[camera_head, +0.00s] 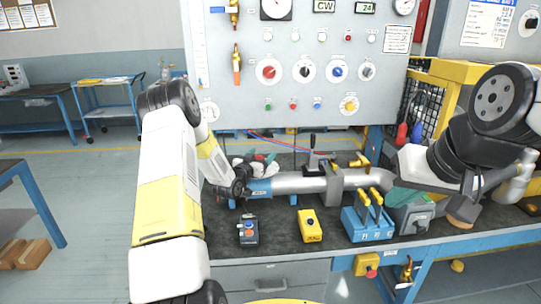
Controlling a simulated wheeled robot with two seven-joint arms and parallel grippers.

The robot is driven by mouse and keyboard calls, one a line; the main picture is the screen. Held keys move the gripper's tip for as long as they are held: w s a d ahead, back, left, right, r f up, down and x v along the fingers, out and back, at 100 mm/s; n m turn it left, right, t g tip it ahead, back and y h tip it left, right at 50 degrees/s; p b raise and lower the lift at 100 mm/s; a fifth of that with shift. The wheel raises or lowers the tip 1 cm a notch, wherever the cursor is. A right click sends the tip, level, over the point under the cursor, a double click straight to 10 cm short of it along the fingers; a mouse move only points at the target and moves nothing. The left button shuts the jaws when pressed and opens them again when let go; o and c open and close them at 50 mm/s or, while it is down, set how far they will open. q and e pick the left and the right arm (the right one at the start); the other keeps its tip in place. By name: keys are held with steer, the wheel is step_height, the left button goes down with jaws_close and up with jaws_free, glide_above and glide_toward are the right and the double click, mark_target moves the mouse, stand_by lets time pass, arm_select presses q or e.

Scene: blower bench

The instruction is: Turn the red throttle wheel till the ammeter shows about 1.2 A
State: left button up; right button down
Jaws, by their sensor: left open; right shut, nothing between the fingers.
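A red round knob (268,72) on a white dial plate sits on the grey upright panel; I cannot tell for certain whether it is the throttle wheel. My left gripper (238,188) is open at the left end of the metal pipe, below the panel. My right gripper (468,187) is shut and empty at the bench's right side, partly hidden by my arm.
The metal pipe (300,183) lies along the dark bench, held by a grey clamp (334,185). In front stand a dark button box (248,230), a yellow box (309,226) and a blue block with yellow levers (367,226). Other knobs and buttons fill the panel.

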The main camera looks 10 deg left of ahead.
arm_select(q)
steer(key=c, duration=1.4)
steer(key=shift+n+y, duration=0.3)
steer(key=shift+y, duration=0.1)
steer(key=n+y, duration=0.1)
steer(key=y, duration=0.1)
steer(key=n+y, duration=0.1)
steer(key=y, duration=0.1)
steer(key=n+y, duration=0.1)
steer(key=shift+a+n+y, duration=0.3)
steer(key=shift+a+y, duration=0.05)
steer(key=shift+y, duration=0.05)
steer(key=shift+s+a+n+g+y, duration=0.1)
steer(key=shift+a+n+g+y, duration=0.25)
steer(key=shift+n+y, duration=0.65)
steer(key=shift+s+a+n+g+y, duration=0.15)
steer(key=shift+n+g+y, duration=0.4)
steer(key=shift+y, duration=0.8)
steer(key=shift+a+n+g+y, duration=0.3)
steer(key=shift+n+y, duration=0.55)
steer(key=shift+y, duration=0.3)
steer(key=o, duration=1.4)
